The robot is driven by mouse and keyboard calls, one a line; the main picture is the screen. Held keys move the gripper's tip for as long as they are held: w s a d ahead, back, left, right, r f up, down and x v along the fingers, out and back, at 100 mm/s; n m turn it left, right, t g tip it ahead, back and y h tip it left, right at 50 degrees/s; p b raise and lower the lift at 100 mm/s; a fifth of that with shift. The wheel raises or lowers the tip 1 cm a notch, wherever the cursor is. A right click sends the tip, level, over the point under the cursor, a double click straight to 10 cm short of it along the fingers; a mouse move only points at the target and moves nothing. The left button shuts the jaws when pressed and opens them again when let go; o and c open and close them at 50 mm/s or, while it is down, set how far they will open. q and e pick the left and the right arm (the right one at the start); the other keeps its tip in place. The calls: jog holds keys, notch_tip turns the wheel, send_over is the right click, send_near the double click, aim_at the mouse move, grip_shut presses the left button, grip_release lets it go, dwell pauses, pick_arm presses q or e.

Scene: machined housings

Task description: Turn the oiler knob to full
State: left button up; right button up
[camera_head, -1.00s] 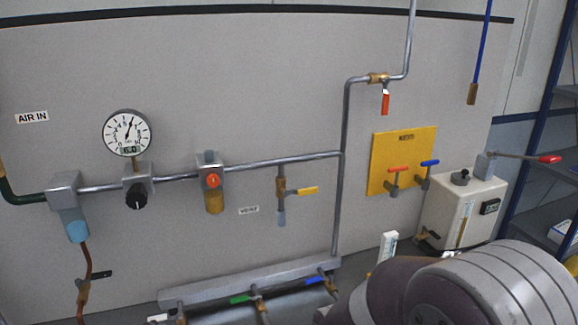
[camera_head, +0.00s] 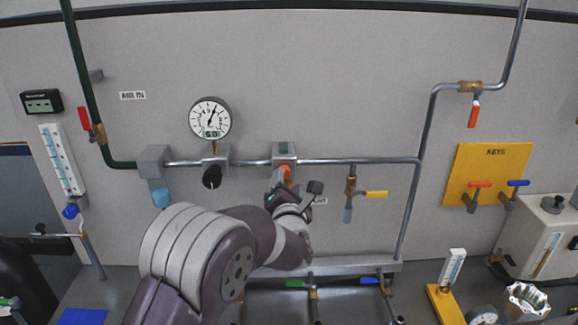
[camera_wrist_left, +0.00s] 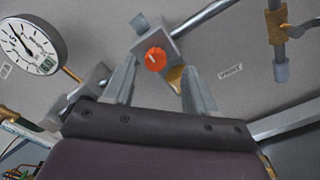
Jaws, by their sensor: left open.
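The oiler knob is a round orange knob (camera_head: 286,171) on a grey block (camera_head: 284,149) in the wall pipe. In the left wrist view the orange knob (camera_wrist_left: 155,59) shows whole, with a small pale mark on its face. The oiler's amber bowl (camera_wrist_left: 176,74) is partly hidden there by a finger. My left gripper (camera_head: 293,187) is in front of the oiler, just below the knob in the head view. In the left wrist view its fingers (camera_wrist_left: 160,70) stand apart, with the knob appearing between and slightly beyond their tips. Contact is not visible. My right gripper is out of view.
A pressure gauge (camera_head: 210,117) and black knob (camera_head: 212,177) are left of the oiler. A yellow-handled valve (camera_head: 374,194) hangs to the right. A lower manifold (camera_head: 350,265) carries green and blue handles. A yellow panel (camera_head: 490,172) is farther right.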

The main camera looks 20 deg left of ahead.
aim_at(285, 174)
pick_arm(q)
jog(key=x, duration=0.2)
jog(key=p+x, duration=0.1)
jog(key=x, duration=0.1)
jog(key=shift+a, duration=0.35)
grip_shut()
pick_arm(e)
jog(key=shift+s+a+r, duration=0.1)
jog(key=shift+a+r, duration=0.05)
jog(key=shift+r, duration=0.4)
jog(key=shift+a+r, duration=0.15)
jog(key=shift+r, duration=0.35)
pick_arm(q)
jog(key=shift+f, duration=0.1)
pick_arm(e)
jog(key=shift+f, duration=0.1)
